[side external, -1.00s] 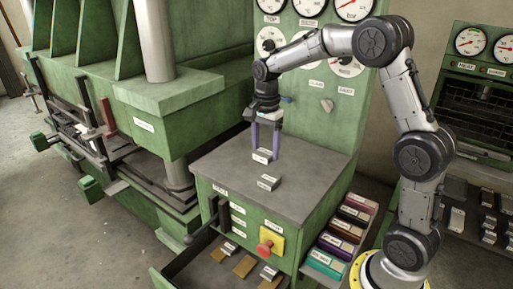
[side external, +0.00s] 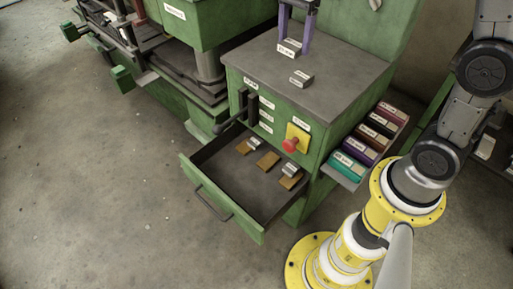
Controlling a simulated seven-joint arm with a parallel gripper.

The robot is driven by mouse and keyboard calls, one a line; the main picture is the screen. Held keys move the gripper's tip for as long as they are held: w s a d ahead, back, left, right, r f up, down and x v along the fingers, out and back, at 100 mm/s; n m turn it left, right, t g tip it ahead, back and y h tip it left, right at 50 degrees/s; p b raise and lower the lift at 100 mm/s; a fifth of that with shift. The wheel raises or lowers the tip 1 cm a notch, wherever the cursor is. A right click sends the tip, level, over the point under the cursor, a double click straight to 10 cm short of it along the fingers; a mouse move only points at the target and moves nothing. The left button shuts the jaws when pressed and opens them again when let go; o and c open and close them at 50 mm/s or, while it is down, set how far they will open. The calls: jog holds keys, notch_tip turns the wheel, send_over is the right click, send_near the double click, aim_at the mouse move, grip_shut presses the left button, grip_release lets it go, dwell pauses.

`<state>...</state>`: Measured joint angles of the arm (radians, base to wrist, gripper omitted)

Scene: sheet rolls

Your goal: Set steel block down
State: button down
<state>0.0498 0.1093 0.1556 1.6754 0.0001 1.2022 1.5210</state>
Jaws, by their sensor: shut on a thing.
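My gripper (side external: 295,46), with two purple fingers, reaches down at the back of the grey cabinet top (side external: 335,70). Its fingers are shut on a small grey steel block (side external: 288,51) with a white label on it. The block is at or just above the cabinet top; I cannot tell whether it touches. A second small labelled grey block (side external: 301,79) lies on the cabinet top, in front of the held one and apart from it. The upper part of my gripper is cut off by the top of the picture.
An open drawer (side external: 225,180) below holds several brown pads and small grey blocks. A rack of coloured cases (side external: 368,144) hangs on the cabinet's right side. A red button (side external: 291,144) sits on its front. The cabinet top's front and right are bare.

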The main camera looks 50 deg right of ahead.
jog(key=s+a, duration=0.4)
jog(key=a, duration=0.3)
send_over(245, 183)
jog(key=s, duration=0.1)
notch_tip(245, 183, down, 57)
jog(key=shift+s+r, duration=0.1)
jog(key=shift+r, duration=0.1)
jog(key=shift+w+a+f, duration=0.1)
jog(key=shift+w+f, duration=0.55)
jog(key=shift+f, duration=1.6)
jog(key=shift+f, duration=0.15)
grip_release()
jog(key=shift+f, duration=0.1)
